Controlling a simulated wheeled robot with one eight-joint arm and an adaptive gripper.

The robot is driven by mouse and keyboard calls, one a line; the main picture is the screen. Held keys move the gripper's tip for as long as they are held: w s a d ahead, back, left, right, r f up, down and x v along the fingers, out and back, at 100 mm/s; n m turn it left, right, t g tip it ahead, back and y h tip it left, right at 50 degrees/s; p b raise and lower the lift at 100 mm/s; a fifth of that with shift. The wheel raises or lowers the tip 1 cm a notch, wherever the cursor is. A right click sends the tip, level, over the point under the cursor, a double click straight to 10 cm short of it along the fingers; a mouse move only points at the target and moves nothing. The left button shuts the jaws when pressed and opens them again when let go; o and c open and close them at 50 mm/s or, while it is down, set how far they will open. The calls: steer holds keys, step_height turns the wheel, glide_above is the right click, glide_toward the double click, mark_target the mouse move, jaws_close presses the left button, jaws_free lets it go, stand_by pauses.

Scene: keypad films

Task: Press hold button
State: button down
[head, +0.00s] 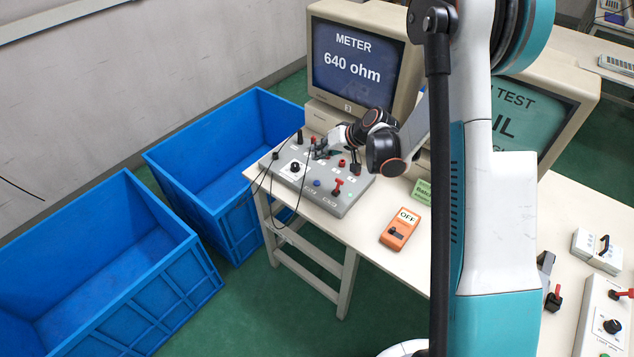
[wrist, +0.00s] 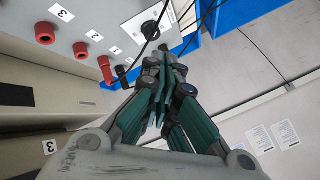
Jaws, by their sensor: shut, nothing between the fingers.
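A grey control box (head: 337,200) stands on the near left end of the cream table, below the monitor. It carries a small blue button (head: 317,183), a red lever (head: 338,186), a black knob (head: 295,167) and red sockets. The button labels are too small to read, so I cannot tell which is the hold button. My gripper (head: 322,152) is over the back of the box, shut and empty. Whether it touches the box is unclear. In the wrist view my closed fingers (wrist: 161,85) show beside the box (wrist: 150,20), with red sockets (wrist: 45,34) to the left.
A monitor (head: 355,68) behind the box reads "METER 640 ohm". An orange device (head: 400,229) marked "OFF" lies to the right. Two blue bins (head: 205,262) stand left of the table. Black cables (head: 270,215) hang over its edge. My arm hides part of a second monitor (head: 535,125).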

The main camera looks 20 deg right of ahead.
steer(key=b, duration=0.5)
glide_above(319, 181)
step_height(319, 181, down, 8)
steer(key=shift+w+f, duration=0.1)
steer(key=shift+f+b, duration=0.3)
steer(key=shift+f, duration=0.05)
steer(key=shift+f, duration=0.1)
stand_by(1.1)
steer(key=shift+f+b, duration=0.3)
steer(key=shift+b, duration=0.2)
steer(key=shift+f+b, duration=0.35)
steer(key=shift+b, duration=0.05)
stand_by(0.4)
steer(key=shift+r, duration=0.15)
stand_by(0.3)
steer(key=shift+r+p, duration=0.3)
steer(key=shift+r, duration=0.35)
steer(key=shift+r, duration=0.1)
